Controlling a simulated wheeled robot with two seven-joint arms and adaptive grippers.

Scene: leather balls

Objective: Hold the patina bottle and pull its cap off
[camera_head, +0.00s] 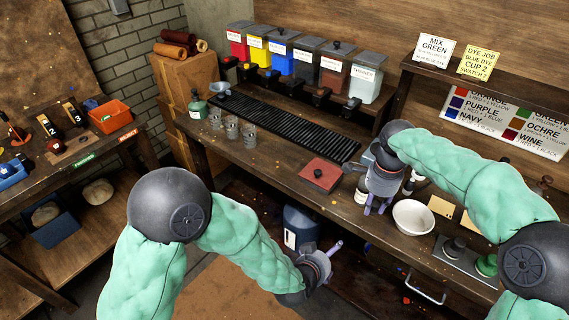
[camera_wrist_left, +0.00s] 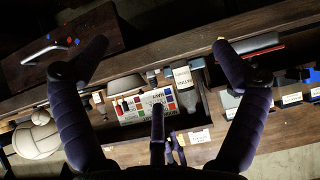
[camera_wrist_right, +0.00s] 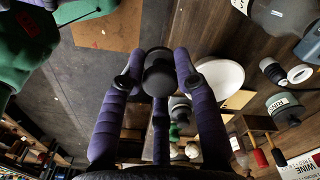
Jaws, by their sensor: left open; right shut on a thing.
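In the right wrist view the bottle's round black cap (camera_wrist_right: 158,80) shows between the purple fingers, with dark shoulders beyond. The bottle's lower part is hidden there. My left gripper (camera_head: 332,262) is open and empty, low in front of the bench, below and left of the bottle. In the left wrist view its fingers are wide apart.
A red square pad (camera_head: 321,174) lies to the left. A green bottle (camera_head: 195,106) and several glasses stand at the bench's left end. Coloured dye bins (camera_head: 305,60) line the back.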

